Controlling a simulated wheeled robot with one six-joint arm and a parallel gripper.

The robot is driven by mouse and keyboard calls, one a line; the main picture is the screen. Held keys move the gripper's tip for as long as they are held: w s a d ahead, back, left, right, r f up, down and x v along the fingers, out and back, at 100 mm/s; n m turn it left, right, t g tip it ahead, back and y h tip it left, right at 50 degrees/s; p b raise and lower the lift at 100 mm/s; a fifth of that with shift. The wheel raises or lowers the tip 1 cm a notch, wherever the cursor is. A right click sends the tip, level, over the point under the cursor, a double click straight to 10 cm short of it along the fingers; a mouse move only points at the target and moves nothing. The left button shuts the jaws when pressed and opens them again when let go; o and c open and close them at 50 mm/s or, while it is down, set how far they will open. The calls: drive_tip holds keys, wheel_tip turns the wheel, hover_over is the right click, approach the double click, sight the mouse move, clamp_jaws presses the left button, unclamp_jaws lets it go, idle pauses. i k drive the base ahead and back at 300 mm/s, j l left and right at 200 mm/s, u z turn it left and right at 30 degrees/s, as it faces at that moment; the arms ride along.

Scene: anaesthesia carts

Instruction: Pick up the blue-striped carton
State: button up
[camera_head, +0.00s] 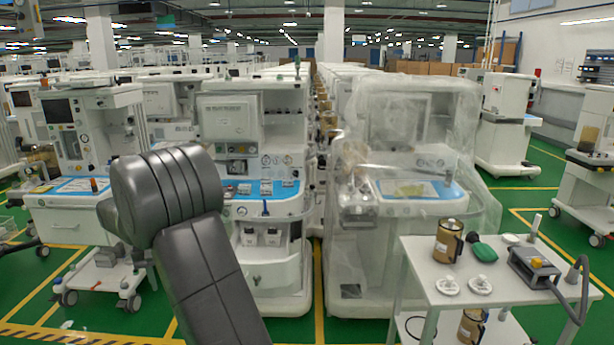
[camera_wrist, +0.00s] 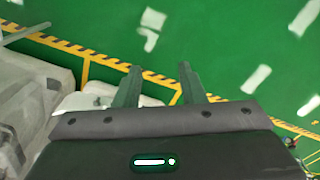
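I cannot make out a blue-striped carton for certain in either view. Several small pale items (camera_head: 266,187) stand on the blue worktop of the middle anaesthesia cart (camera_head: 288,212) in the head view; they are too small to tell whether one is the carton. My gripper (camera_wrist: 160,68) shows in the wrist view with its two fingers apart. Nothing is between them except the view of the floor beyond. In the head view my dark arm covers the left side of the middle cart, and my gripper is not seen there.
A plastic-wrapped cart (camera_head: 405,250) stands right of the middle cart. Another cart (camera_head: 72,215) stands at the left. A white table (camera_head: 450,285) at the right front holds a brown canister (camera_head: 448,241) and a grey device (camera_head: 533,268). The green floor (camera_wrist: 225,40) has scattered pale patches.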

sight(287, 182)
drive_tip(key=i+j+z, duration=0.2)
drive_tip(key=i, duration=0.5)
drive_tip(key=i+j+z, duration=0.25)
drive_tip(key=i, duration=0.5)
drive_tip(key=i+j+z, duration=0.2)
drive_tip(key=i+j, duration=0.25)
drive_tip(key=i, duration=0.2)
drive_tip(key=i+j+z, duration=0.2)
drive_tip(key=i+j, duration=0.35)
drive_tip(key=i, duration=0.1)
